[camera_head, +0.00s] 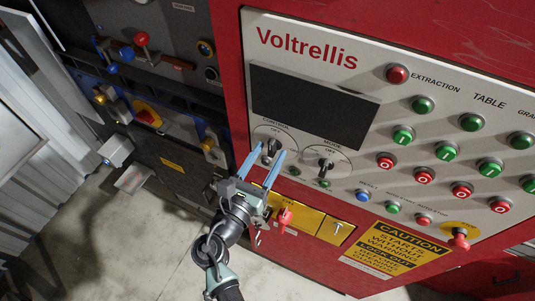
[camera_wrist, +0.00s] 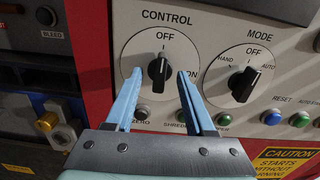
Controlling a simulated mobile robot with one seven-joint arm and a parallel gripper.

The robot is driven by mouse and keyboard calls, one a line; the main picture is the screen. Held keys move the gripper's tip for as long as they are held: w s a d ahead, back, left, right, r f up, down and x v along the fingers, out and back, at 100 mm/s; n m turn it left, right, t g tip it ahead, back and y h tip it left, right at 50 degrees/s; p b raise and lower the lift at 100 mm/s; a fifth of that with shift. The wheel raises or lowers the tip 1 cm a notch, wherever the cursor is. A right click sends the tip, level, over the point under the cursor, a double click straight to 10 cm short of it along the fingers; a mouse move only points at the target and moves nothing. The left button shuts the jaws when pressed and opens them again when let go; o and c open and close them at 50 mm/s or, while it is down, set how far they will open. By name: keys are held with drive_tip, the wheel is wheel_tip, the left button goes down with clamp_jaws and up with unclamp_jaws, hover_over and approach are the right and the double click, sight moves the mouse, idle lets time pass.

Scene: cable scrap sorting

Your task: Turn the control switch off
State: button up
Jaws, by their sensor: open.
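The control switch is a black rotary knob (camera_wrist: 159,70) on a pale round dial marked CONTROL, with OFF above and ON at the right. Its handle stands nearly upright in the wrist view, in line with the OFF label. The same knob (camera_head: 270,147) is at the panel's lower left in the head view. My gripper (camera_wrist: 160,74) is open, with one pale blue finger on each side of the knob and a visible gap on both sides. In the head view my gripper (camera_head: 269,151) reaches the dial from below. How deep the fingertips are beside the knob is unclear.
The mode knob (camera_wrist: 244,83) is close on the right, beyond my right finger. Small buttons line the panel below, including a blue reset button (camera_wrist: 271,118). A red padlock-like part (camera_head: 284,218) hangs by a yellow plate (camera_head: 307,221) near my wrist. A dark screen (camera_head: 312,104) lies above.

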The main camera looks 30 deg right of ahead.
drive_tip(key=v, duration=0.6)
drive_tip(key=shift+s+a, duration=0.25)
drive_tip(key=shift+a, duration=0.1)
idle(0.4)
drive_tip(key=w+a+r+m+t+y+b, duration=0.2)
drive_tip(key=w+r+m+t+y+b, duration=0.1)
drive_tip(key=w+r+m+b, duration=0.45)
drive_tip(key=w+a+r+m+t+y+b, duration=0.3)
drive_tip(key=w+r+m+b, duration=0.1)
drive_tip(key=r+m, duration=0.5)
drive_tip(key=s+a+r+m+t+y+b, duration=0.3)
drive_tip(key=s+r, duration=0.4)
drive_tip(key=r, duration=0.3)
drive_tip(key=s+a+r+m+t+y+b, duration=0.3)
drive_tip(key=s+r+m+t+y, duration=0.2)
drive_tip(key=r, duration=0.6)
drive_tip(key=s+m+t, duration=0.1)
drive_tip(key=s+t, duration=0.1)
drive_tip(key=shift+s+a+m, duration=0.2)
drive_tip(key=shift+s+m, duration=0.15)
drive_tip(key=shift+r, duration=0.1)
